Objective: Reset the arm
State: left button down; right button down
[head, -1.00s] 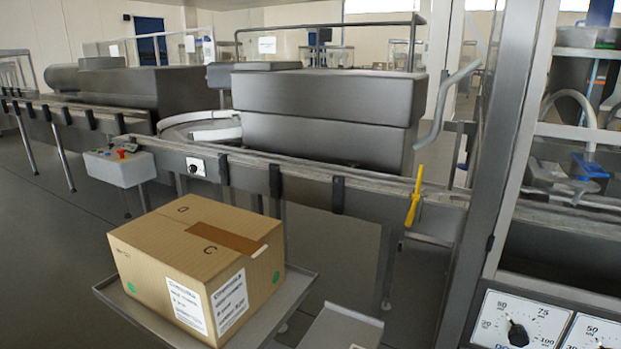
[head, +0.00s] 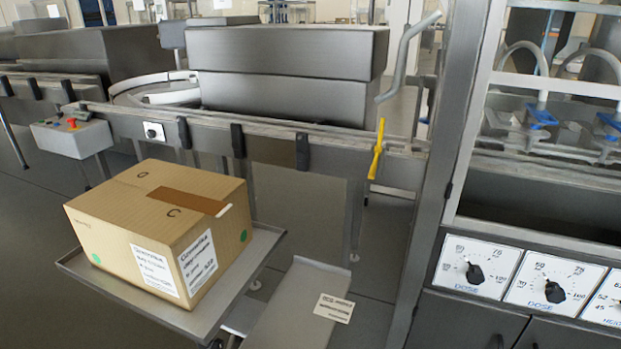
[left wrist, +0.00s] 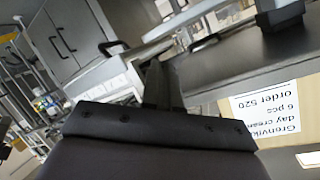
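No arm or gripper of mine shows in the head view. In the left wrist view my left gripper (left wrist: 163,85) juts up from its dark housing. Its dark fingers appear together, with nothing seen between them. My right gripper is in neither view.
A cardboard box (head: 140,215) sits on a metal tray (head: 262,250) at the left. An empty-looking metal shelf (head: 285,315) with a small label is right of it. A conveyor (head: 330,140) runs behind. A steel post and a machine with dose dials (head: 555,290) stand at the right.

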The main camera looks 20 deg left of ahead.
pick_arm(q)
jog(key=s+d+f+n+g+y, duration=0.1)
jog(key=s+d+f+n+g, duration=0.25)
jog(key=s+d+f, duration=0.2)
jog(key=w+d+r+n+p, duration=0.1)
jog(key=d+n, duration=0.3)
jog(key=d, duration=0.4)
jog(key=shift+d+r+n+p, duration=0.35)
jog(key=shift+d+r+p, duration=0.05)
jog(key=shift+r+p, duration=0.45)
